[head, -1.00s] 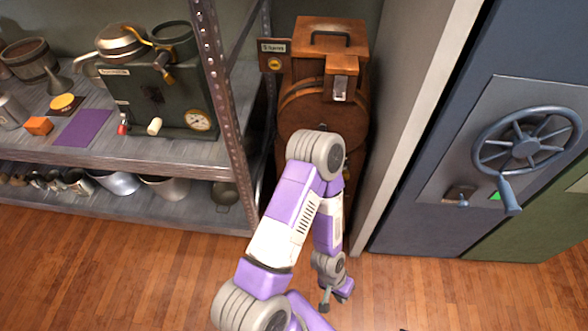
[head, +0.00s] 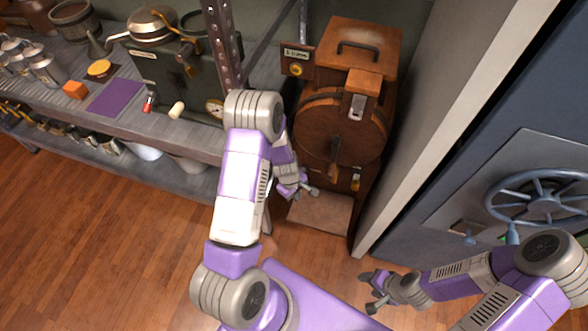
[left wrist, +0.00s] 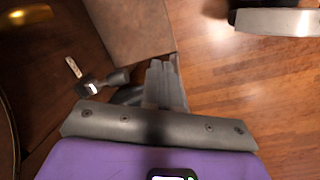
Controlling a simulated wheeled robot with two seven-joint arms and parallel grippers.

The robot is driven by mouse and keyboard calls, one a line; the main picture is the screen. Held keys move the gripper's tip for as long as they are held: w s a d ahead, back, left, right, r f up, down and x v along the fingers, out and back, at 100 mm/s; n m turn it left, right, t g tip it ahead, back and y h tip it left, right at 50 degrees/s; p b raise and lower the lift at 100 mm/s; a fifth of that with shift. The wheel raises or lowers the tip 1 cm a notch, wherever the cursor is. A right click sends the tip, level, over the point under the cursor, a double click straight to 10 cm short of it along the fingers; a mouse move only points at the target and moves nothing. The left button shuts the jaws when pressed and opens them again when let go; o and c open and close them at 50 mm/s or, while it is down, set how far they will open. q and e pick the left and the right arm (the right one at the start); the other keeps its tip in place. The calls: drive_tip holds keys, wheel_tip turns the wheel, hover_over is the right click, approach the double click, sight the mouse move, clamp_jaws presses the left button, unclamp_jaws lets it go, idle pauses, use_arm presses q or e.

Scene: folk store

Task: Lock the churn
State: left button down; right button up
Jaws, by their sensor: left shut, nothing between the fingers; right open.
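The churn (head: 325,135) is a dark wooden drum in a wooden housing, between the shelf and a pale panel. A metal-faced wooden block (head: 360,92) sits at its upper front, and small brass-coloured fittings (head: 355,181) show low on its front. My left gripper (head: 309,191) is low in front of the churn's left side, its fingers shut and empty. In the left wrist view the shut fingers (left wrist: 163,80) are beside dark wood and a small dark fitting with a pale tip (left wrist: 90,85); contact is unclear. My right gripper (head: 370,291) is open and empty above the floor at right.
A metal shelf (head: 180,142) with a green machine (head: 165,85) and small goods stands left, its upright close to my left arm. A blue vault door with a handwheel (head: 540,200) is at right. The wooden floor (head: 110,240) in front is clear.

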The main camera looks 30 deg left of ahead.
use_arm(q)
drive_tip(key=w+a+r+n+t+p, duration=0.1)
drive_tip(key=w+a+r+n+p, duration=0.1)
drive_tip(key=w+a+r+n, duration=0.5)
drive_tip(key=shift+m, duration=0.6)
drive_tip(key=b+x, duration=0.1)
drive_tip(key=x, duration=0.3)
drive_tip(key=b+x, duration=0.2)
drive_tip(key=x, duration=0.2)
drive_tip(key=b+x, duration=0.2)
drive_tip(key=x, duration=0.2)
drive_tip(key=shift+s+d+f, duration=0.2)
drive_tip(key=shift+f, duration=0.2)
use_arm(e)
drive_tip(key=shift+f, duration=0.85)
use_arm(q)
drive_tip(key=shift+f, duration=0.1)
drive_tip(key=f+b, duration=0.1)
drive_tip(key=s+f, duration=0.1)
drive_tip(key=shift+d+f+b, duration=0.15)
drive_tip(key=shift+f+b, duration=0.15)
drive_tip(key=shift+b, duration=0.05)
drive_tip(key=shift+r, duration=0.1)
use_arm(e)
drive_tip(key=shift+f, duration=0.7)
